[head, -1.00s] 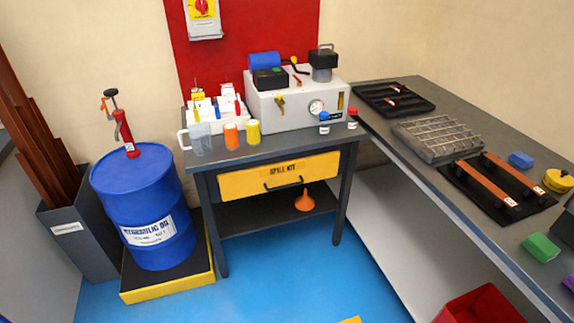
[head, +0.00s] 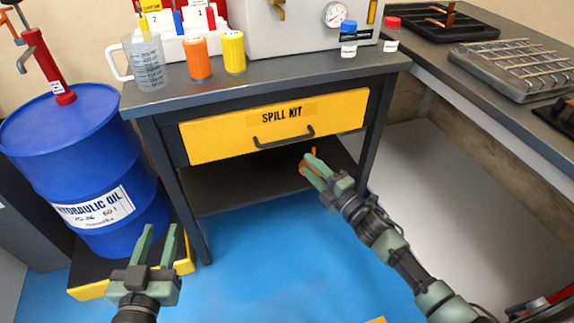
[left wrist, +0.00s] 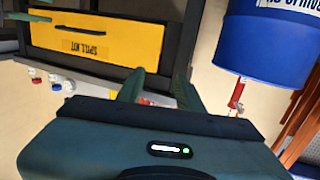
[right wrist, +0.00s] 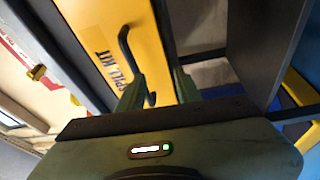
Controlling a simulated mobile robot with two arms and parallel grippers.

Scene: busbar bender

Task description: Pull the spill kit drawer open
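The spill kit drawer (head: 230,140) has a yellow front with a dark bar handle (head: 284,140) and sits under the grey bench top. It looks shut. My right gripper (head: 309,164) is in front of the drawer, just below and right of the handle in the head view. In the right wrist view its fingers (right wrist: 160,88) are apart, and the handle (right wrist: 128,50) shows beyond and partly between them. I cannot tell whether they touch it. My left gripper (head: 158,238) is open and empty, low in front of the blue drum. The drawer front (left wrist: 95,40) also shows in the left wrist view.
A blue oil drum (head: 75,165) stands on a yellow-edged platform left of the bench. A jug (head: 148,65), orange cup (head: 196,58) and yellow cup (head: 233,52) stand near the bench top's front edge. Blue floor in front is clear. A side counter (head: 480,100) runs along the right.

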